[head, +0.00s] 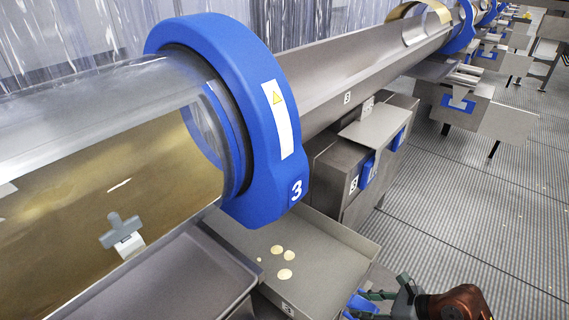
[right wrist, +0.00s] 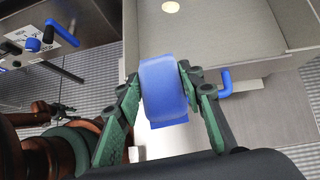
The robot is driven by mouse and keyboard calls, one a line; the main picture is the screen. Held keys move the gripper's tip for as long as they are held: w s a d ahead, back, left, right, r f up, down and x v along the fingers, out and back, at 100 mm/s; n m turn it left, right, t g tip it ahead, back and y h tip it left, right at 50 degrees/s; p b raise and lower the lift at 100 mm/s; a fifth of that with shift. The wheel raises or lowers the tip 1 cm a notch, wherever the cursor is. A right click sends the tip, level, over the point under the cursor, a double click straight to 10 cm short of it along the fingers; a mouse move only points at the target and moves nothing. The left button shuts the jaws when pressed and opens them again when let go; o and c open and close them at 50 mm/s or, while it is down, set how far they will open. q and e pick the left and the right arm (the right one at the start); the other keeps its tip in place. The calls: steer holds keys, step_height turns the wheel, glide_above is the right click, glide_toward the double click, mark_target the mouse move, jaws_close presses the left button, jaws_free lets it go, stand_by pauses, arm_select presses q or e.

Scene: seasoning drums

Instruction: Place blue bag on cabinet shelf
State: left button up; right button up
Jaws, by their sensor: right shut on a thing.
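My right gripper (head: 366,302) is at the bottom of the head view, beside the front of the steel tray. Its green fingers are closed on both sides of the blue bag (right wrist: 165,88), which shows fully in the right wrist view. In the head view only a small part of the blue bag (head: 359,304) shows. The bag is held at the tray's near edge; I cannot tell whether it touches. A grey steel cabinet (head: 333,185) with blue handles stands beyond the tray, under the trough. Its shelf cannot be told apart clearly.
The steel tray (head: 340,266) holds several pale chips. A large blue drum ring (head: 262,140) marked 3 rises at its left. Another grey tray (head: 170,275) lies at the lower left. Ribbed floor (head: 470,200) is open at the right.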

mark_target(357, 304)
steer(key=shift+w+a+r, duration=0.2)
steer(key=shift+a+r, duration=0.65)
steer(key=shift+r, duration=0.3)
steer(key=shift+a+h, duration=0.1)
steer(key=shift+h, duration=0.2)
steer(key=shift+s+a+f+m+t+h, duration=0.1)
steer(key=shift+m+t+h, duration=0.2)
steer(key=shift+m, duration=0.25)
steer(key=shift+f+m+t+h, duration=0.1)
steer(key=shift+m+t+h, duration=0.15)
steer(key=shift+m, duration=0.3)
steer(key=m, duration=0.1)
steer(key=m+t+h, duration=0.1)
steer(key=m, duration=0.1)
steer(key=shift+r+t+h, duration=0.25)
steer(key=shift+r, duration=0.1)
steer(key=shift+d+f, duration=0.1)
steer(key=shift+d, duration=0.1)
